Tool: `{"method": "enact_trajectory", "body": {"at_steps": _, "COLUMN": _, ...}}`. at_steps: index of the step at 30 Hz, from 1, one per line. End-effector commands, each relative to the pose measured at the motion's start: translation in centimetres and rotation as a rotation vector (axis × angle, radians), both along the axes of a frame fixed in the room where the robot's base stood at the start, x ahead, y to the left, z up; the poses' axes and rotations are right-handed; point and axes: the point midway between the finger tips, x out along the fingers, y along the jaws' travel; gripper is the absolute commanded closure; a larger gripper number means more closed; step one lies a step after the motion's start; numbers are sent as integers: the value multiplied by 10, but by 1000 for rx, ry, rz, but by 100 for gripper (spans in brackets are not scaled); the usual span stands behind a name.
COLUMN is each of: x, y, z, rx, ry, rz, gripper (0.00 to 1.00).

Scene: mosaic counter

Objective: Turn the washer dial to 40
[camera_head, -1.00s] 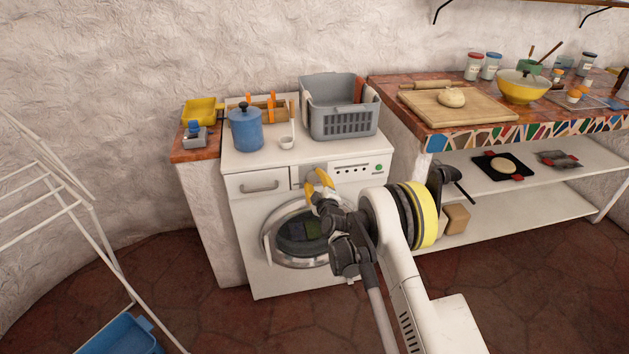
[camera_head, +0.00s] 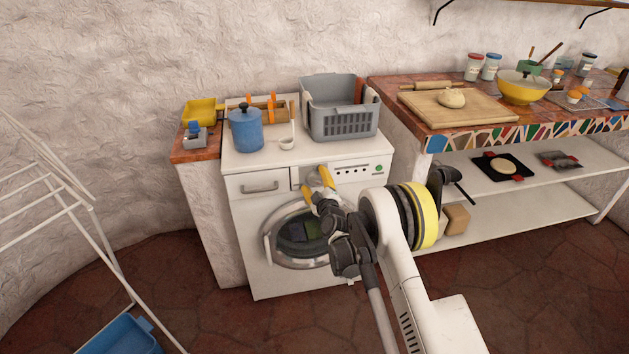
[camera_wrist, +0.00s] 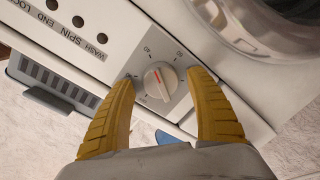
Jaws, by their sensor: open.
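The white washer (camera_head: 245,230) stands against the wall, its door shut. In the wrist view its round white dial (camera_wrist: 160,80) with a red mark sits on a grey panel. Printed numbers ring the dial; a 40 seems to be at its upper left, but which number the mark points to is too small to tell. My gripper (camera_wrist: 164,80) is open, its two yellow fingers on either side of the dial. Whether they touch it I cannot tell. In the head view my gripper (camera_head: 315,184) is at the washer's front panel and mostly hides the dial.
The round washer door (camera_head: 283,238) is below the panel. A white drying rack (camera_head: 75,200) stands at the left.

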Motion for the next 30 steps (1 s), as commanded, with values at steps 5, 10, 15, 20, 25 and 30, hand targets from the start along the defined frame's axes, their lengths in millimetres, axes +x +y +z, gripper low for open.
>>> {"method": "enact_trajectory", "body": {"at_steps": 5, "x": -11, "y": -4, "z": 1, "rx": -1, "ry": 0, "rz": 1, "gripper": 35}}
{"method": "enact_trajectory", "body": {"at_steps": 10, "x": -41, "y": -14, "z": 3, "rx": 1, "ry": 0, "rz": 0, "gripper": 35}}
{"method": "enact_trajectory", "body": {"at_steps": 15, "x": -63, "y": -21, "z": 5, "rx": 0, "ry": 0, "rz": 0, "gripper": 35}}
{"method": "enact_trajectory", "body": {"at_steps": 20, "x": -71, "y": -24, "z": 6, "rx": 1, "ry": 0, "rz": 0, "gripper": 35}}
{"method": "enact_trajectory", "body": {"at_steps": 25, "x": -71, "y": -24, "z": 6, "rx": 0, "ry": 0, "rz": 0, "gripper": 35}}
{"method": "enact_trajectory", "body": {"at_steps": 30, "x": -71, "y": -24, "z": 6, "rx": 0, "ry": 0, "rz": 0, "gripper": 35}}
